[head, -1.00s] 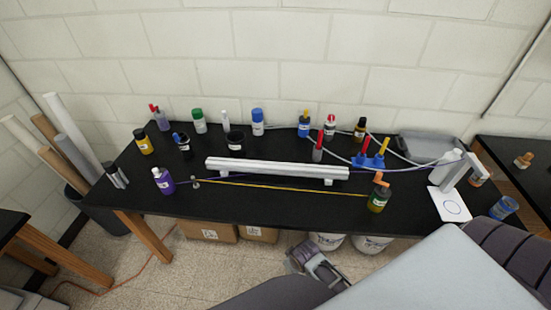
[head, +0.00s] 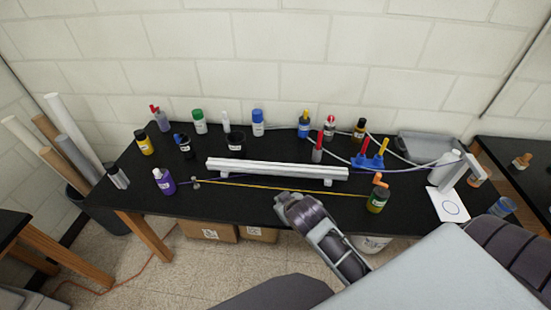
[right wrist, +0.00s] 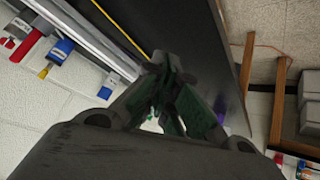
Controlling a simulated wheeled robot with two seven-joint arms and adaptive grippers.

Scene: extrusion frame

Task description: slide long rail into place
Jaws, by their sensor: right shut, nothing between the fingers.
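The long pale grey rail (head: 277,170) lies across the middle of the black table, on small light supports near its ends. It also shows in the right wrist view as long parallel strips (right wrist: 88,35) at upper left. My right gripper (head: 282,200) is at the table's front edge, in front of the rail and apart from it. In the right wrist view its dark fingers (right wrist: 158,70) are shut together and empty, with the rail beyond them to the left. My left gripper is not in view.
A thin yellow line (head: 270,187) runs along the table (head: 130,200) in front of the rail. Bottles stand behind the rail. A purple bottle (head: 164,182) stands at left and an olive bottle (head: 377,199) at right. A blue holder (head: 368,161) stands behind the rail's right end.

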